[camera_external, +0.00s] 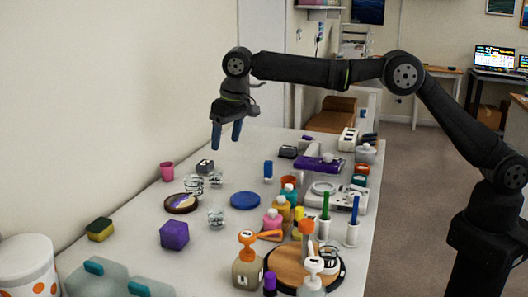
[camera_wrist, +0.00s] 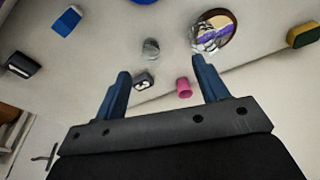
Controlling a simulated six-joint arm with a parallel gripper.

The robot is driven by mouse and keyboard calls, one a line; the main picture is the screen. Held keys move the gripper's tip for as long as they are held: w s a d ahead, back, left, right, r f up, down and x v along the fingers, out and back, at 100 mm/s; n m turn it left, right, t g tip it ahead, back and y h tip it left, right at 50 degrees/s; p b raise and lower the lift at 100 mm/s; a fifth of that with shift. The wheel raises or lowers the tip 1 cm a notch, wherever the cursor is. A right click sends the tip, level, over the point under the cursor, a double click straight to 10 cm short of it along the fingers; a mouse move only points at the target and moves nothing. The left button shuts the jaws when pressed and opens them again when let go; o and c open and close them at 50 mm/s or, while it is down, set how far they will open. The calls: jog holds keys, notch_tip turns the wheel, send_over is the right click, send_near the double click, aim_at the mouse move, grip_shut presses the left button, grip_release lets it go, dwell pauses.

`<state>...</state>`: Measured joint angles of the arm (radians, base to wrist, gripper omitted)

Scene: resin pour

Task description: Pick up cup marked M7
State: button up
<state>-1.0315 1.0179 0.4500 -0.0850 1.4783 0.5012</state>
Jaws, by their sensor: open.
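Clear cups with dark markings stand on the table in the external view: one (camera_external: 194,185), another just behind it (camera_external: 215,180), and one nearer the camera (camera_external: 216,217). Their marks are too small to read, so I cannot tell which is M7. In the wrist view, one clear cup (camera_wrist: 151,48) is near top centre and more clear cup shapes (camera_wrist: 206,42) overlap beside the right finger. A small pink cup (camera_external: 167,171) is near the wall; it also shows in the wrist view (camera_wrist: 184,88). My gripper (camera_external: 226,134) (camera_wrist: 161,67) is open and empty, high above the table's far part.
Bottles and tools crowd the right.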

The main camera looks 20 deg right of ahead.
jog(key=v, duration=0.2)
send_over(215, 215)
jog(key=w+d, duration=0.2)
jog(key=shift+n+g+h, duration=0.3)
jog(key=shift+n+g, duration=0.1)
jog(key=f, duration=0.8)
jog(key=a+f, duration=0.1)
jog(key=f, duration=0.3)
jog(key=shift+w, duration=0.25)
notch_tip(215, 215, down, 5)
jog(key=shift+s+a+f, duration=0.1)
jog(key=shift+s, duration=0.05)
jog(key=c, duration=1)
